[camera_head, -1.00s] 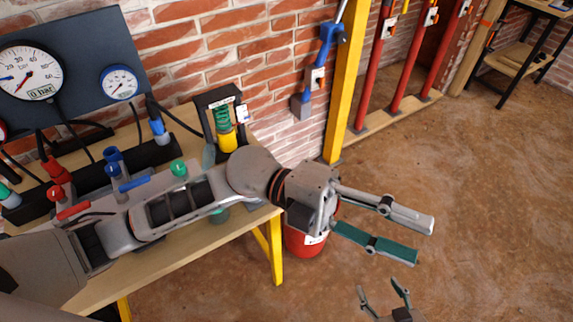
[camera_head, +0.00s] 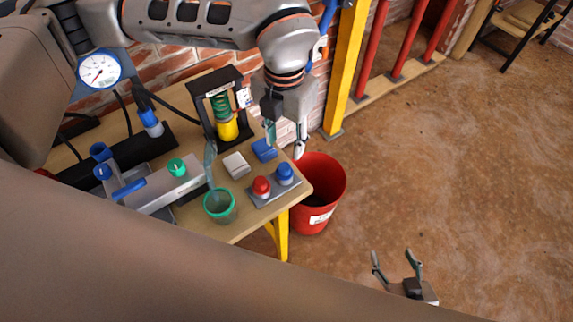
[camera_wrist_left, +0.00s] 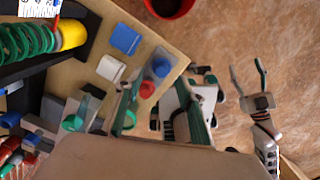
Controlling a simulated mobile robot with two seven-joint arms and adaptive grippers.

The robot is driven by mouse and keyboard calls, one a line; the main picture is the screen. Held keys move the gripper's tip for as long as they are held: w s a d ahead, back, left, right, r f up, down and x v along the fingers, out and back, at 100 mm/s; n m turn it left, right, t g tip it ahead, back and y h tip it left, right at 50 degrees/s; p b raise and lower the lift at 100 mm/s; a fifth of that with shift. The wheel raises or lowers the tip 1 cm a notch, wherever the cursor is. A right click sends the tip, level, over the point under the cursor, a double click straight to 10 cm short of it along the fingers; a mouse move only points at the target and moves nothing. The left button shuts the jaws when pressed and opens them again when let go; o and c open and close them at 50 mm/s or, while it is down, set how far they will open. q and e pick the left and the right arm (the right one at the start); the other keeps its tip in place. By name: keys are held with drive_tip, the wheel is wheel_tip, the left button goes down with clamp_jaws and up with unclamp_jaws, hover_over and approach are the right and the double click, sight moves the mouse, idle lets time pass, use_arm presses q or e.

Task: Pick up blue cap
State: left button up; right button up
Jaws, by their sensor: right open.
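A blue cap (camera_head: 285,172) sits beside a red cap (camera_head: 261,186) on a small grey plate at the right front corner of the workbench. In the left wrist view the blue cap (camera_wrist_left: 161,67) shows near the table edge, partly blurred behind something clear. My left gripper (camera_head: 285,148) is above the bench's right side, just behind the blue cap in the head view, fingers apart and empty. The left fingers also show in the wrist view (camera_wrist_left: 168,95). My right gripper (camera_head: 396,264) is open and empty over the floor at lower right.
A blue block (camera_head: 264,151), a white block (camera_head: 237,165) and a green-rimmed cup (camera_head: 220,205) stand close by. A black frame holds a green spring and yellow cylinder (camera_head: 227,128). A red bucket (camera_head: 319,190) stands beside the bench (camera_head: 243,225).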

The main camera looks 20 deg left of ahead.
sight(285, 166)
use_arm(q)
drive_tip(key=f, duration=0.3)
drive_tip(key=s+f, duration=0.1)
drive_tip(key=f, duration=0.2)
drive_tip(key=shift+s+d+f, duration=0.1)
drive_tip(key=shift+s+f, duration=0.05)
drive_tip(key=shift+f, duration=0.5)
drive_tip(key=c, duration=0.9)
